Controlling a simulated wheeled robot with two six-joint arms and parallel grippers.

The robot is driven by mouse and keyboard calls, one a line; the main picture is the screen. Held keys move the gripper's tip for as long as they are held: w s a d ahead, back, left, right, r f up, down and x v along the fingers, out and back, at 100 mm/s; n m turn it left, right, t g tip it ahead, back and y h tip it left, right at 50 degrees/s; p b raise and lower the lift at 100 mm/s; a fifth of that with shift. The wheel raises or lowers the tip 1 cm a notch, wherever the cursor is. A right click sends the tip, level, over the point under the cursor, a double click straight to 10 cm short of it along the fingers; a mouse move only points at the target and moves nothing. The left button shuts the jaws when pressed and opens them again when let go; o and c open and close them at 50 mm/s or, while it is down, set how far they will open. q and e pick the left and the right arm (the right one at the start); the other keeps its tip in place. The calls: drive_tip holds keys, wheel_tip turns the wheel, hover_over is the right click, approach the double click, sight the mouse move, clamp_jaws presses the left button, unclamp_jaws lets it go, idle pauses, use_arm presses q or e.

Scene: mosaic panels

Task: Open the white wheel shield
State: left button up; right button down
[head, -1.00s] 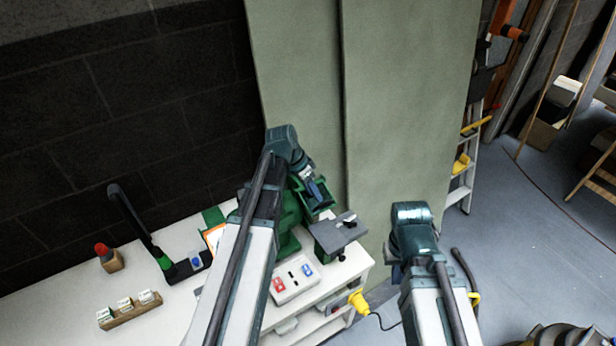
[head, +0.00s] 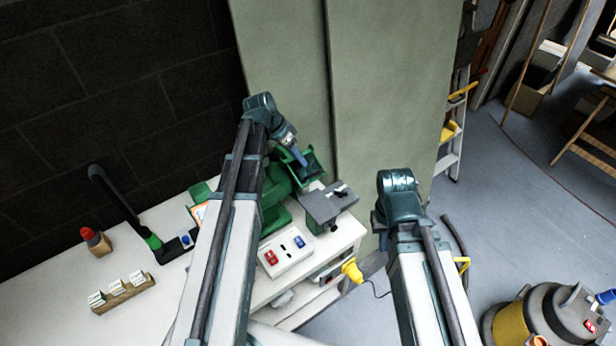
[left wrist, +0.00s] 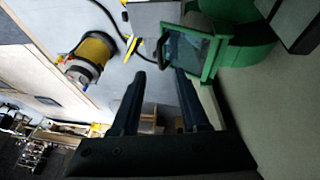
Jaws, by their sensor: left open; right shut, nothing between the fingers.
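The green bench grinder (head: 276,203) stands on the white bench. Its green-framed shield with a see-through pane (head: 314,166) is on its right side; the shield also shows in the left wrist view (left wrist: 192,50). I cannot make out the wheel or its colour behind it. My left gripper (head: 298,157) is open, close beside the shield in the head view. In the left wrist view its fingertips (left wrist: 160,75) are spread, with the right finger near the shield's edge; I cannot tell whether they touch. My right gripper (head: 381,222) is right of the bench, mostly hidden by its arm, shut and empty.
A grey plate on a stand (head: 328,203) is right of the grinder. A red-and-blue switch box (head: 285,252), a black-and-green hose arm (head: 130,215) and a labelled rack (head: 122,293) are on the bench (head: 50,290). A vacuum (head: 545,318) stands on open floor.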

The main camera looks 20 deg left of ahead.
sight(311, 175)
use_arm(q)
drive_tip(key=b+x, duration=0.6)
drive_tip(key=x, duration=0.2)
drive_tip(key=shift+d+f+b, duration=0.1)
drive_tip(key=shift+f+b, duration=0.2)
drive_tip(key=shift+b, duration=0.1)
drive_tip(key=shift+c, duration=0.3)
clamp_jaws()
idle(0.6)
